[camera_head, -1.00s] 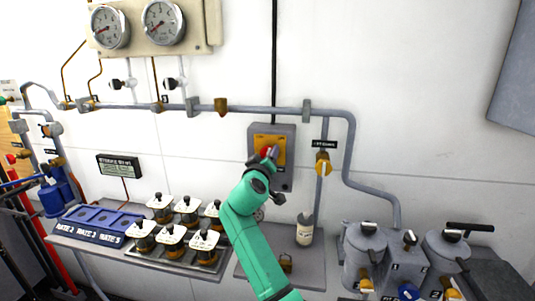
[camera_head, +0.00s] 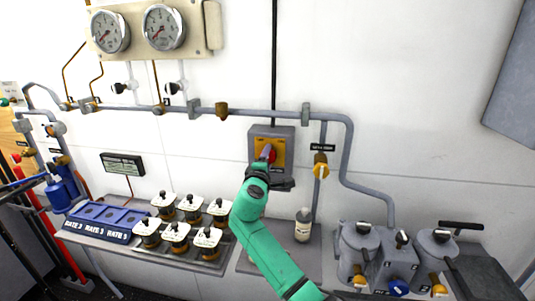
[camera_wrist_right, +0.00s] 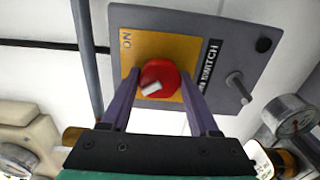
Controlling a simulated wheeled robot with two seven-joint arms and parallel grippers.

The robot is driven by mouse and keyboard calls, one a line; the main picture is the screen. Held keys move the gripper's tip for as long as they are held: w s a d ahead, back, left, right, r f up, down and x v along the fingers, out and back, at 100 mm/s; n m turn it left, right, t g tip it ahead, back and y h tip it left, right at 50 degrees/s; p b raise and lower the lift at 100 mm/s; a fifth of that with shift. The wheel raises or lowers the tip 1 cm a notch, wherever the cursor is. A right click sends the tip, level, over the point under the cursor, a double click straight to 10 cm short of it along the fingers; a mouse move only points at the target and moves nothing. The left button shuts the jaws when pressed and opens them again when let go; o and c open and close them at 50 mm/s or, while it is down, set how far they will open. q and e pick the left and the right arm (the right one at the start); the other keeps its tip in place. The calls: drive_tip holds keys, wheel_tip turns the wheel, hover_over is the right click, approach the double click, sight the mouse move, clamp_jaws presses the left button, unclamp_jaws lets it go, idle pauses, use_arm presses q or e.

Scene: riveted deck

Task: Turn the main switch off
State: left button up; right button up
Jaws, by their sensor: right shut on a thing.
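The main switch is a grey box (camera_head: 286,133) on the white wall with a yellow plate and a red knob (camera_head: 270,154). In the right wrist view the red knob (camera_wrist_right: 160,78) has a pale pointer mark, and the yellow plate (camera_wrist_right: 150,47) carries the word ON. My right gripper (camera_wrist_right: 160,85) has its two purple fingers on either side of the knob, shut on it. In the head view my right gripper (camera_head: 266,158) is at the box, partly covering the plate. My left gripper is not in view.
A grey pipe (camera_head: 255,110) runs along the wall above the box, with a yellow-handled valve (camera_head: 320,165) to its right. Grey canisters (camera_head: 360,250) stand right.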

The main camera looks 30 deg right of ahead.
drive_tip(key=shift+n+p, duration=0.55)
drive_tip(key=shift+n, duration=0.45)
drive_tip(key=shift+f, duration=0.1)
drive_tip(key=o, duration=1.4)
drive_tip(key=shift+c, duration=0.2)
drive_tip(key=shift+a, duration=0.1)
drive_tip(key=shift+s+a, duration=0.25)
drive_tip(key=b+v, duration=0.4)
drive_tip(key=v, duration=0.9)
drive_tip(key=shift+s+a+b, duration=0.2)
drive_tip(key=shift+s+b, duration=0.1)
drive_tip(key=shift+s, duration=0.05)
